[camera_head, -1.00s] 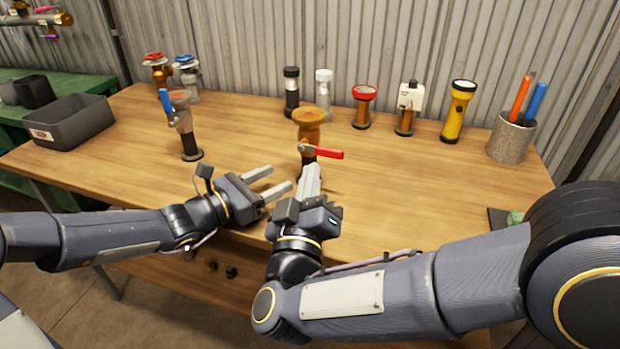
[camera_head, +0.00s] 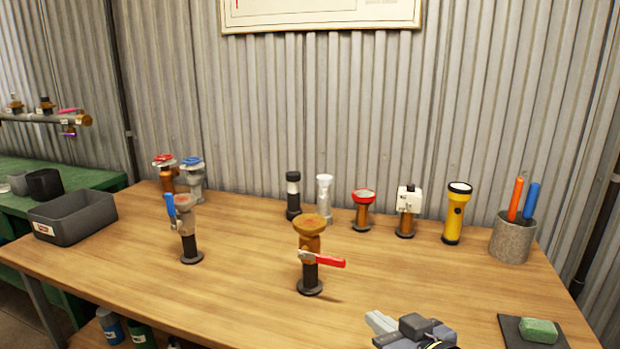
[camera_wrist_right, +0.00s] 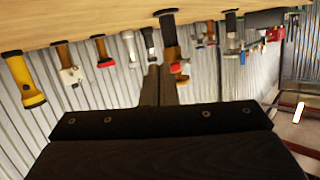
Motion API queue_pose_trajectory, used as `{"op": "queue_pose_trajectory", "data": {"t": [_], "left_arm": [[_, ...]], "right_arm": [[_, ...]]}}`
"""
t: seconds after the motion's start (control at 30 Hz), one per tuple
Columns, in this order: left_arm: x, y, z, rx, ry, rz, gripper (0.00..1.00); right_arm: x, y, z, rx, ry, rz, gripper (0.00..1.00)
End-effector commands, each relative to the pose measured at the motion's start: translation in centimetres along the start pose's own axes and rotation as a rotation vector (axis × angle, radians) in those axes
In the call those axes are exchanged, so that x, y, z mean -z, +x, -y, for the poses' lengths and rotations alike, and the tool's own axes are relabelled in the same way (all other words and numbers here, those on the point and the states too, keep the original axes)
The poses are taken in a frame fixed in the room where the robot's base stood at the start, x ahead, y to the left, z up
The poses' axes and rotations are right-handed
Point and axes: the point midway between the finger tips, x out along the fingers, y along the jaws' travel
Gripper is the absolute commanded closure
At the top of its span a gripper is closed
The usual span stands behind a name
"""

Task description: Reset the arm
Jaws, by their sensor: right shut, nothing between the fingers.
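My right gripper (camera_head: 380,322) is at the lower right of the head view, over the table's front part. It is shut and empty, apart from every object. In the right wrist view its fingers (camera_wrist_right: 159,85) lie together, with the scene upside down beyond them. My left gripper and arm are out of both current views. The brass valve with a red lever (camera_head: 310,245) stands upright on the table, to the left of my right gripper and farther back. A valve with a blue lever (camera_head: 185,225) stands farther left.
The wooden table (camera_head: 240,290) is clear in its front middle. At the back stand several flashlights and fittings, including a yellow flashlight (camera_head: 456,213). A pen cup (camera_head: 512,238) is at right, a green block (camera_head: 538,330) at front right, a grey bin (camera_head: 72,218) at left.

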Motion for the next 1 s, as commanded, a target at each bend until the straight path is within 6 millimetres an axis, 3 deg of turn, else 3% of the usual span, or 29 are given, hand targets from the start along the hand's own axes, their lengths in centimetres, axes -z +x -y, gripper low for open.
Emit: {"op": "queue_pose_trajectory", "data": {"t": [0.03, 0.2, 0.57, 0.63, 0.87, 1.0], "left_arm": [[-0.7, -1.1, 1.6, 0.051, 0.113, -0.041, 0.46], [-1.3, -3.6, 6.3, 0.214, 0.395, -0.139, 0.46], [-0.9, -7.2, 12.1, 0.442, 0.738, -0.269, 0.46], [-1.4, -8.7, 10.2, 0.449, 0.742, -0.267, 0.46], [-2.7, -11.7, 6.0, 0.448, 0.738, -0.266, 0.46], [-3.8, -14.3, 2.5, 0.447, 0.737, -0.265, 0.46]], "right_arm": [[-1.6, -2.0, -1.0, 0.007, 0.06, 0.067, 1.0], [-7.5, -7.3, -2.2, 0.002, 0.232, 0.315, 1.0], [-16.4, -16.6, -2.9, -0.171, 0.514, 0.682, 1.0], [-14.2, -17.4, -2.6, -0.17, 0.517, 0.694, 1.0], [-9.0, -18.8, -2.0, -0.166, 0.514, 0.692, 1.0], [-4.7, -20.0, -1.6, -0.165, 0.514, 0.692, 1.0]]}}
